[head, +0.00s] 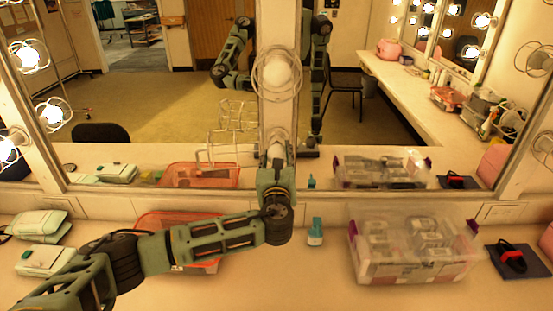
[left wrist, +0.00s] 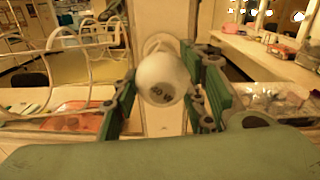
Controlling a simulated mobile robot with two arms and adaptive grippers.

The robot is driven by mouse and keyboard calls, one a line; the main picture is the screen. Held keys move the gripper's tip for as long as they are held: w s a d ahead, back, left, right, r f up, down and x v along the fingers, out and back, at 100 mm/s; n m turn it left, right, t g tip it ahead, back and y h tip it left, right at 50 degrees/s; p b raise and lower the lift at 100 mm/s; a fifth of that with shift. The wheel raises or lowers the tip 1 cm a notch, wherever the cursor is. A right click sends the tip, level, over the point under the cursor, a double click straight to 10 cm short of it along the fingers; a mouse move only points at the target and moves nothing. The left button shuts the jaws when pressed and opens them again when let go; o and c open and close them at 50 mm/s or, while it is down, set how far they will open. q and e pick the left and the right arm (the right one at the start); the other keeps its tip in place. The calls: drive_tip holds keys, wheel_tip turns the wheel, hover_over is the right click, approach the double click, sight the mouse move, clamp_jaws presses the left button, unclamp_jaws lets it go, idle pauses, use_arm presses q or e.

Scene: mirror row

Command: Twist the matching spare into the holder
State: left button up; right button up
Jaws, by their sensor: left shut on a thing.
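My left gripper (head: 276,160) reaches up to the post between the two mirrors. In the left wrist view its green fingers stand on both sides of a round white bulb (left wrist: 163,80), and it is shut on this bulb. The bulb bears a small dark print that looks like "60 W". It is in front of the post; the holder behind it is hidden, so I cannot tell whether they touch. An open wire guard (head: 224,135) hangs left of the post. My right gripper is not directly in view.
A caged unlit bulb (head: 283,75) sits higher on the post. On the counter are an orange tray (head: 153,218) partly behind my arm, a small teal bottle (head: 315,232), a clear bin of boxes (head: 413,270) and a black corded thing on a dark mat (head: 497,262). Mirrors stand close behind.

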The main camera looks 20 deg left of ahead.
use_arm(q)
drive_tip(key=shift+r+m+p, duration=0.1)
drive_tip(key=shift+m+p, duration=2.3)
drive_tip(key=shift+p, duration=0.55)
drive_tip(key=m, duration=0.4)
drive_tip(key=shift+m, duration=1)
drive_tip(key=o, duration=0.5)
drive_tip(key=shift+m, duration=0.5)
drive_tip(key=o, duration=0.5)
drive_tip(key=shift+o, duration=0.2)
